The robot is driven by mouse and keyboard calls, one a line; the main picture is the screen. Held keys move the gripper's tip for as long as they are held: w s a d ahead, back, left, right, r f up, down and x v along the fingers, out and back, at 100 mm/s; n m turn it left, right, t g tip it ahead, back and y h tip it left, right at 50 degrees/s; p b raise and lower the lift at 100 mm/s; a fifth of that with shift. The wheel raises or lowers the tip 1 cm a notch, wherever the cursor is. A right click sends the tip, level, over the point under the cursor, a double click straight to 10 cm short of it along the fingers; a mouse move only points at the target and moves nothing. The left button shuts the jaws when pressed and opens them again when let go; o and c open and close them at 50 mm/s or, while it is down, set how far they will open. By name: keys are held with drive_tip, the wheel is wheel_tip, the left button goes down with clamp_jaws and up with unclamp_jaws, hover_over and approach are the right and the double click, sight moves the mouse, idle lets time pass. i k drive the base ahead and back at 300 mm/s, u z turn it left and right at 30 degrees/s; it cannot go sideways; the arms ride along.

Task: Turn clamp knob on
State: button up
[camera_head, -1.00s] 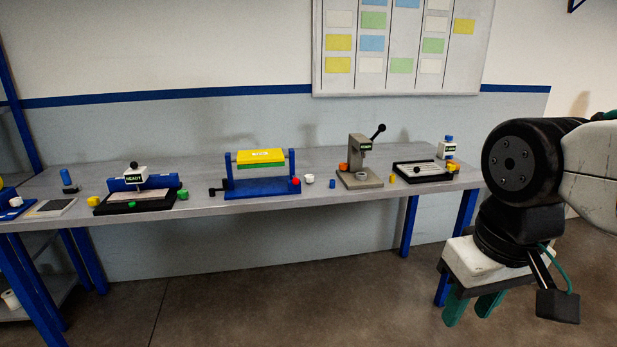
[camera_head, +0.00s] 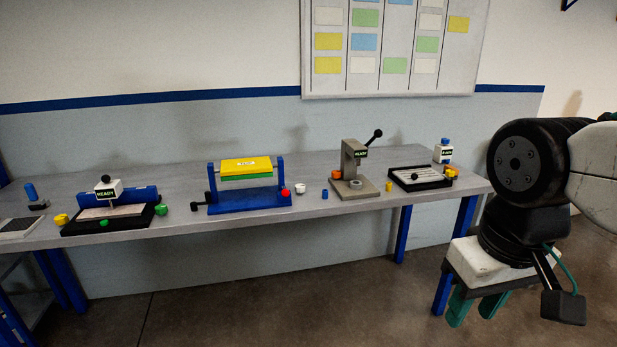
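I cannot tell which of the coloured knobs is the clamp knob. A black fixture (camera_head: 73,227) at the left has a white "READY" head (camera_head: 106,192), a yellow knob (camera_head: 61,219) and green knobs (camera_head: 161,209). A blue stand (camera_head: 250,202) with a yellow-topped block has a red knob (camera_head: 286,193). A grey press (camera_head: 351,165) has an orange knob (camera_head: 336,174) and a black-balled lever. A black tray fixture (camera_head: 418,183) at the right has yellow knobs nearby. My gripper (camera_head: 473,312), with green fingers apart and empty, hangs in front of the bench's right end, touching nothing.
The grey bench (camera_head: 330,205) runs along the wall, on blue legs (camera_head: 403,232). A white bottle with a blue cap (camera_head: 444,151) stands at its right end. Small loose white, blue and yellow pieces lie between the fixtures. The floor (camera_head: 300,300) in front is clear.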

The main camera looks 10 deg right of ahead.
sight(300, 188)
drive_tip(key=i, duration=1.2)
drive_tip(key=u, duration=0.4)
drive_tip(key=i, duration=0.45)
drive_tip(key=u, duration=0.25)
